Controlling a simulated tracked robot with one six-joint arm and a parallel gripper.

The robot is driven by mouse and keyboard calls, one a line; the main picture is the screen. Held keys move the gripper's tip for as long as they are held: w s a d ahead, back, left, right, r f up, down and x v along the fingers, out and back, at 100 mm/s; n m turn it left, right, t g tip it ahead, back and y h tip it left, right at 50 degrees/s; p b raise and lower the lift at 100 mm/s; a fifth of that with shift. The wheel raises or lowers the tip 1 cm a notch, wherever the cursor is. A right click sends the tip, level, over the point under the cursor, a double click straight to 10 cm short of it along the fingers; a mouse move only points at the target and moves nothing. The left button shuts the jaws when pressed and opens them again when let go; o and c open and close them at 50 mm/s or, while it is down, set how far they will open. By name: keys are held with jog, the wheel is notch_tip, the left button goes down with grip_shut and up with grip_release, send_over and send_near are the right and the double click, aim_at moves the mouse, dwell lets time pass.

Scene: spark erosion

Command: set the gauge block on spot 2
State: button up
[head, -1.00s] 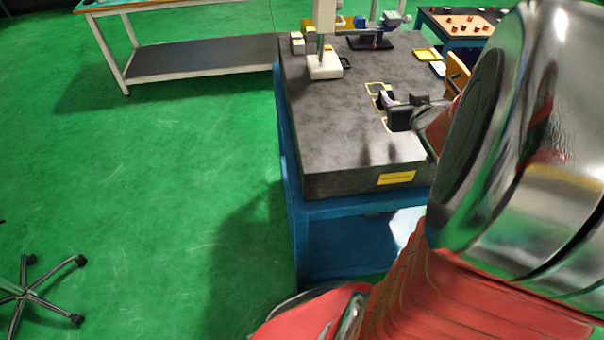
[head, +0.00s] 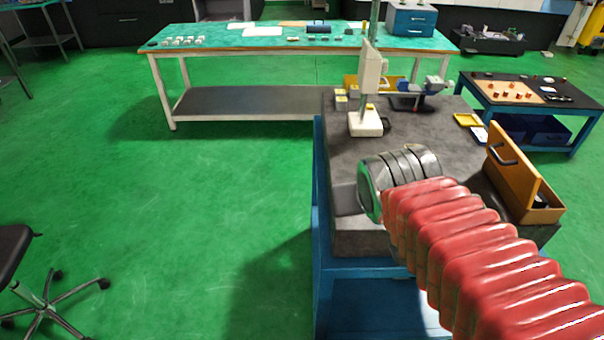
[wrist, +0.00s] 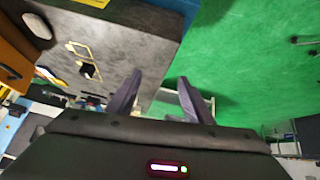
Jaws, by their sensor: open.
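In the wrist view, my gripper (wrist: 160,78) is open, its two dark fingers apart with nothing between them. They point over the edge of the grey stone plate (wrist: 130,45), with green floor beyond. To their left, yellow-outlined spots (wrist: 78,44) lie on the plate. A small dark block-like thing (wrist: 89,71) sits at one outline, apart from the fingers; it may be the gauge block, but it is too small to be sure. I cannot read spot numbers. In the head view, my arm hides my gripper and the spots on the plate (head: 420,130).
A white measuring stand (head: 367,122) stands at the plate's far left. An open wooden box (head: 520,180) with a handle is at its right edge. A yellow tray (head: 467,120) lies nearby. A bench (head: 255,38) and a low table (head: 540,105) stand behind.

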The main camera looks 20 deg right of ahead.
jog(key=s+a+n+g+y, duration=0.1)
jog(key=s+a+y, duration=0.1)
jog(key=s+a, duration=0.4)
jog(key=shift+a+f+n+g, duration=0.2)
jog(key=shift+a+n+g, duration=0.15)
jog(key=shift+a, duration=0.65)
jog(key=shift+c, duration=0.4)
